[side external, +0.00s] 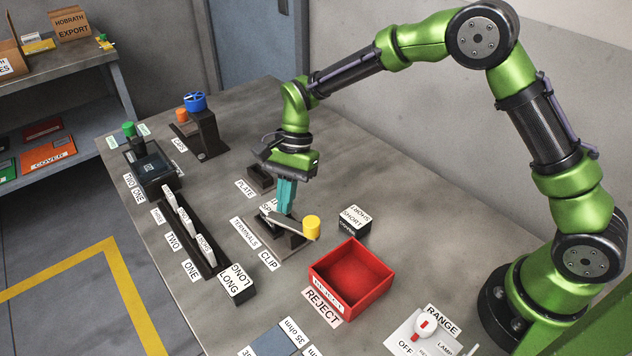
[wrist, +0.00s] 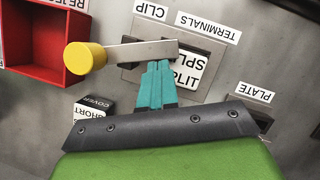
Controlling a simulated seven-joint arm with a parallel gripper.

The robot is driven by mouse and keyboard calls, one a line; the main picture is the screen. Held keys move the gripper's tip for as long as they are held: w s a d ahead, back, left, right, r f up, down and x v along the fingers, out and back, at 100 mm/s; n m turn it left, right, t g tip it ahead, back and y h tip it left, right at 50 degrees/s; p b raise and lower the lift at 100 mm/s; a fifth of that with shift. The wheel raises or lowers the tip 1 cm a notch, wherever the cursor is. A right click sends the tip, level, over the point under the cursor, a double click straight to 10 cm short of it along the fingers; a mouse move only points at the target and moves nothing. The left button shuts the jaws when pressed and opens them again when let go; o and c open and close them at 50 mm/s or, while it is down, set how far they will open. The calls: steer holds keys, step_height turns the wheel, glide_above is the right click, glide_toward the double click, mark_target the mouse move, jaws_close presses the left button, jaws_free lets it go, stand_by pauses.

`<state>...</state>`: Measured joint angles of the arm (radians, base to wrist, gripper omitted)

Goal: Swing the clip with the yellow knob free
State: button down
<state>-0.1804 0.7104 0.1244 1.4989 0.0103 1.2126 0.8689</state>
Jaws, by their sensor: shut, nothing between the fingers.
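The clip (wrist: 130,52) is a flat metal bar with a yellow knob (wrist: 85,58) on its free end. In the side view the bar (side external: 290,225) lies over a dark base with the yellow knob (side external: 312,227) to the right. A white label reading SPLIT (wrist: 196,65) lies beside the bar's other end and is partly hidden by my fingers. My gripper (wrist: 158,65) has teal fingers that are shut and empty. Its tips are beside the bar, near the end away from the knob; I cannot tell whether they touch it. It also shows in the side view (side external: 284,210).
A red reject box (side external: 350,281) stands right of the knob in the side view. A dark SHORT block (side external: 354,221) stands behind it. A PLATE holder (side external: 260,178) is behind my gripper. A rack (side external: 190,228) of labelled pieces runs along the left.

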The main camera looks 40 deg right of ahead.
mark_target(274, 217)
steer(key=n, duration=0.1)
steer(key=a+n, duration=0.1)
steer(key=n, duration=0.1)
steer(key=shift+w+a+g+h, duration=0.1)
steer(key=shift+a+g+h, duration=0.1)
steer(key=shift+g+h, duration=0.15)
steer(key=n, duration=0.1)
steer(key=a+n+g+h, duration=0.1)
steer(key=n, duration=0.1)
steer(key=shift+a+n, duration=0.3)
steer(key=n, duration=0.1)
steer(key=s+a+n+h, duration=0.1)
steer(key=n, duration=0.1)
steer(key=a+n+h, duration=0.1)
steer(key=n, duration=0.1)
steer(key=shift+s+g, duration=0.2)
steer(key=shift+g, duration=0.15)
steer(key=shift+s+a, duration=0.2)
steer(key=v, duration=1.2)
